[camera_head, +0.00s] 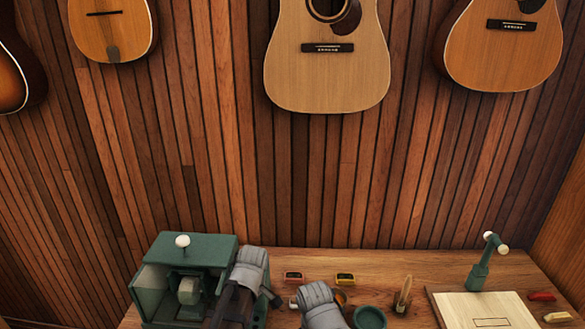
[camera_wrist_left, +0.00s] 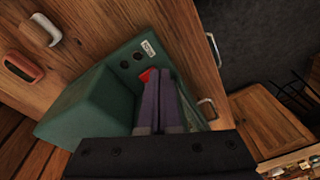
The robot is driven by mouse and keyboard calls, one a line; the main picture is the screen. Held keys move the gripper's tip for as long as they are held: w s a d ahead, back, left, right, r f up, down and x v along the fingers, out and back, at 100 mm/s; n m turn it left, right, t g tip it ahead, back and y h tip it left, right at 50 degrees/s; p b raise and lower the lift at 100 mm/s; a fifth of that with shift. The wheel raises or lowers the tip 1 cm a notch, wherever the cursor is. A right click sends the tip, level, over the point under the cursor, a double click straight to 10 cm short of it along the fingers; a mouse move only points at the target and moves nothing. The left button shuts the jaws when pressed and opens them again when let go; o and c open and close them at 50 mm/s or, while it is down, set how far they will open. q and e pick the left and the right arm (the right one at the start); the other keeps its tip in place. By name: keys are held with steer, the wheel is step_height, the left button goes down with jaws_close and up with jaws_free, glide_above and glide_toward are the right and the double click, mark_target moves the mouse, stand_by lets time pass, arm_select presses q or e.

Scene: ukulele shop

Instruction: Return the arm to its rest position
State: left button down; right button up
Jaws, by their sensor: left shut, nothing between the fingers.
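My left gripper (camera_wrist_left: 164,72) is shut with nothing between its fingers. In the wrist view its two grey-purple fingers lie together in front of the green machine (camera_wrist_left: 75,112), near a red mark (camera_wrist_left: 148,76) on it; I cannot tell whether they touch. In the head view, the grey link of my left arm (camera_head: 250,268) is at the right side of the green machine (camera_head: 200,247), which has a white knob (camera_head: 182,241) on top. Another grey arm link of mine (camera_head: 322,305) is at the bottom middle. My right gripper's fingers do not show.
Guitars (camera_head: 327,75) hang on the plank wall behind.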

arm_select(q)
steer(key=s+d+f+m+b, duration=0.2)
steer(key=s+d+m, duration=0.5)
steer(key=s+m, duration=0.4)
steer(key=shift+f+m, duration=0.45)
steer(key=shift+m, duration=2.15)
steer(key=shift+d, duration=0.1)
